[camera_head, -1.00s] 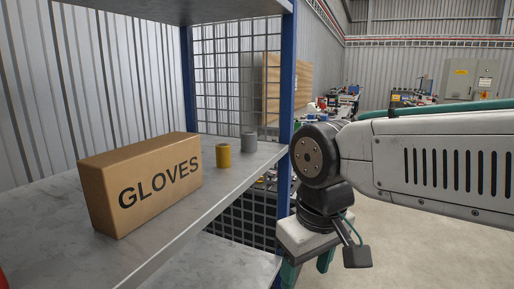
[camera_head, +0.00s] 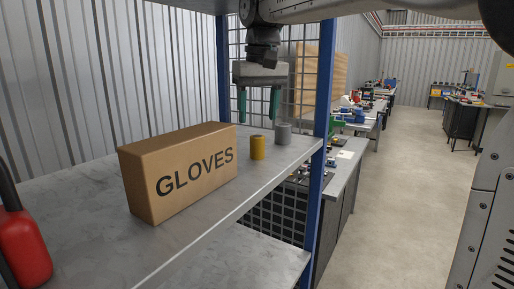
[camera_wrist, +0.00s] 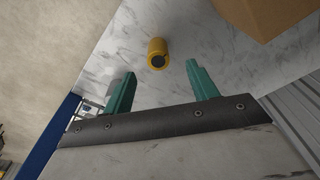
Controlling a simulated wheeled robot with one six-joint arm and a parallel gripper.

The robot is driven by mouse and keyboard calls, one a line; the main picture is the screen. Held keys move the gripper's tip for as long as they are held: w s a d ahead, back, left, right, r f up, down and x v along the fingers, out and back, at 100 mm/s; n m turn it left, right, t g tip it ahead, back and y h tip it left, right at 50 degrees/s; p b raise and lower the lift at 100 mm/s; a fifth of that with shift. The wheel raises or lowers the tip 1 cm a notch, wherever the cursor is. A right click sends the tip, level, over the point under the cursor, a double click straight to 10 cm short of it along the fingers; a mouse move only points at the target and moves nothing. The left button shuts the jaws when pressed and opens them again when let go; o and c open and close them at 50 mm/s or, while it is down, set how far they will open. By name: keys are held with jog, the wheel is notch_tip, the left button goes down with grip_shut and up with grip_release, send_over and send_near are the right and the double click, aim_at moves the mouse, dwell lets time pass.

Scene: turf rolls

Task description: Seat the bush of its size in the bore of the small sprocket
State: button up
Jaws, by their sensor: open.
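Two short hollow cylinders, which look like bushes, stand upright on the metal shelf (camera_head: 215,204). The yellow bush (camera_head: 257,148) is just right of the glove box; it also shows in the wrist view (camera_wrist: 157,54), ahead of the fingers with its dark bore visible. The grey bush (camera_head: 283,134) stands a little behind and right of it. My gripper (camera_head: 258,104) is open and empty, fingers pointing down above the shelf. In the wrist view its green fingers (camera_wrist: 160,86) stand apart with nothing between them. I do not make out the small sprocket in any view.
A cardboard box marked GLOVES (camera_head: 180,172) stands left of the bushes. A red object (camera_head: 22,245) is at the shelf's left end. A blue post (camera_head: 321,130) and wire mesh bound the shelf's far end. Workbenches (camera_head: 345,170) with small items stand beyond, beside open floor.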

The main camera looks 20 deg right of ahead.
aim_at(257, 136)
jog(key=f, duration=0.3)
jog(key=w+f, duration=0.1)
jog(key=f, duration=0.2)
jog(key=shift+w+d, duration=0.15)
jog(key=shift+d, duration=0.05)
jog(key=c, duration=1.2)
